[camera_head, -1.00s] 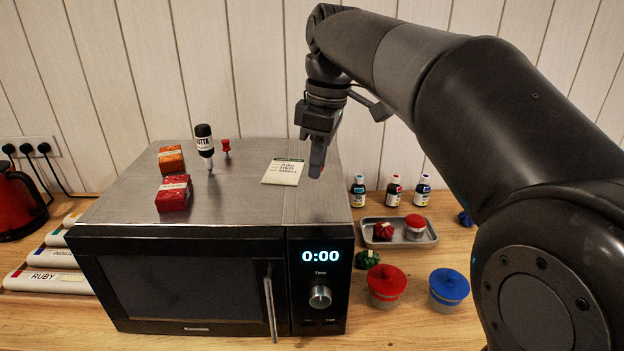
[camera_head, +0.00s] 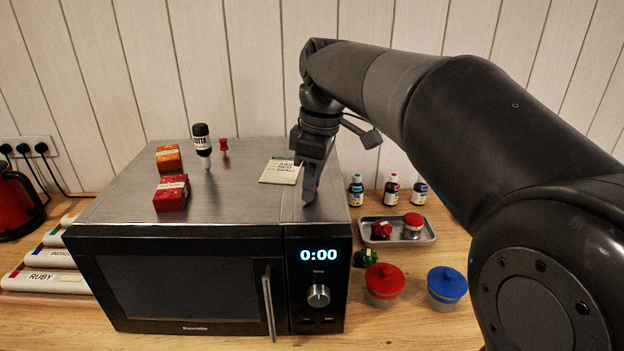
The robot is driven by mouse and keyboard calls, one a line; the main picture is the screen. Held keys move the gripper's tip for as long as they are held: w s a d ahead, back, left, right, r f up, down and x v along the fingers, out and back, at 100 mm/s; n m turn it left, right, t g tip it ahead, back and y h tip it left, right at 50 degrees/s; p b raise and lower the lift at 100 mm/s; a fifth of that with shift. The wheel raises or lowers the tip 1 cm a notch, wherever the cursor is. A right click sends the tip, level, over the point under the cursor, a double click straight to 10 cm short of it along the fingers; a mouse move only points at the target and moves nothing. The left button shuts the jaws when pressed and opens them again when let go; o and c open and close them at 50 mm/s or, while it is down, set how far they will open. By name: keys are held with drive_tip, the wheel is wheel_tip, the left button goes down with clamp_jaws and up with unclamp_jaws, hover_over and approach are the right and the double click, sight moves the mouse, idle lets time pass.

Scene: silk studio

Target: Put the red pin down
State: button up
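A red pin (camera_head: 223,146) stands upright at the back of the microwave's top, behind and to the right of the dark-capped bottle. My gripper (camera_head: 309,192) points down over the right part of the microwave's top, well to the right of that pin. Its fingertips are low, close to the metal; I cannot tell whether they touch it. A small red spot shows at the fingers, but it is too small to name. The fingers are seen nearly edge-on, so their gap is hidden.
The microwave (camera_head: 180,275) bears a red box (camera_head: 171,193), an orange box (camera_head: 168,158), the bottle (camera_head: 202,144) and a paper note (camera_head: 279,171) close left of my gripper. A metal tray (camera_head: 430,238), small bottles and lidded pots stand at right.

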drive_tip(key=shift+o, duration=0.6)
drive_tip(key=shift+r, duration=0.35)
wheel_tip(320, 180, up, 12)
drive_tip(key=d, duration=0.1)
drive_tip(key=shift+s+d+f, duration=0.15)
drive_tip(key=shift+d+f, duration=0.05)
drive_tip(key=shift+f, duration=0.05)
drive_tip(key=shift+s, duration=0.1)
drive_tip(key=s+d+f+m+t, duration=0.1)
drive_tip(key=s+d+f+m, duration=0.3)
drive_tip(key=f, duration=0.4)
drive_tip(key=s+d+f+m+t+h, duration=0.1)
drive_tip(key=s+d+f+m+t, duration=0.1)
drive_tip(key=s+d+f+m, duration=0.2)
drive_tip(key=s+d+f+m+t, duration=0.2)
drive_tip(key=s+d+f+m, duration=0.2)
drive_tip(key=s+f, duration=0.7)
drive_tip(key=m, duration=0.2)
drive_tip(key=shift+f+m, duration=0.3)
drive_tip(key=shift+m, duration=0.1)
